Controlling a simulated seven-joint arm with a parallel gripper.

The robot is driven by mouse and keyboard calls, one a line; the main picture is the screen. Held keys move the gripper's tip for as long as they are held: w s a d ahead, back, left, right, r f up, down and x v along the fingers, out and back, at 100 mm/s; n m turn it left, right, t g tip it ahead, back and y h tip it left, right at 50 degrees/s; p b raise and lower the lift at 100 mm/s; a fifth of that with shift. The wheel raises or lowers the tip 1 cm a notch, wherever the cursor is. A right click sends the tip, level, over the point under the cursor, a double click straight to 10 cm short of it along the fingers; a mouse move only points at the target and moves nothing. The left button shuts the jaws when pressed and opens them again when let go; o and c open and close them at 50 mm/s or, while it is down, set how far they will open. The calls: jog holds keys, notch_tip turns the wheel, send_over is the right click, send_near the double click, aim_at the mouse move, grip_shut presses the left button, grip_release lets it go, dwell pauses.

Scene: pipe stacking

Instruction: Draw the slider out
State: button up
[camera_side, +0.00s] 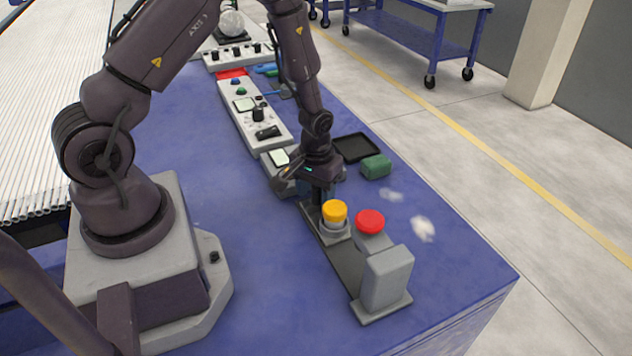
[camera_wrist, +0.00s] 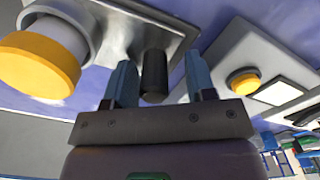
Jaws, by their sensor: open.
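The slider appears to be a dark upright cylinder (camera_wrist: 154,76) on a grey metal plate (camera_wrist: 118,32) in the wrist view. My gripper (camera_wrist: 158,64) is open, with one blue finger on each side of the cylinder. A small gap shows at both sides, so neither finger seems to touch it. In the side view my gripper (camera_side: 317,189) points down over the far end of a dark grey base plate (camera_side: 345,262). The cylinder is mostly hidden there behind the fingers.
A yellow button (camera_side: 334,211) stands close to my gripper, with a red button (camera_side: 370,221) and a grey block (camera_side: 387,277) nearer the camera. A black tray (camera_side: 355,148) and green block (camera_side: 376,167) lie behind. The blue table left of the plate is clear.

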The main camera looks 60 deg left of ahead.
notch_tip(320, 180, up, 13)
dwell(0.4)
jog(key=s+d+r+m+t, duration=0.2)
jog(key=s+r, duration=0.4)
jog(key=r, duration=0.4)
jog(key=s+d+r+m+t, duration=0.3)
jog(key=s+d+r, duration=0.3)
jog(key=r, duration=0.4)
jog(key=shift+s+d+r+m+t, duration=0.15)
jog(key=shift+s+d+m+t, duration=0.15)
jog(key=shift+s+m, duration=0.5)
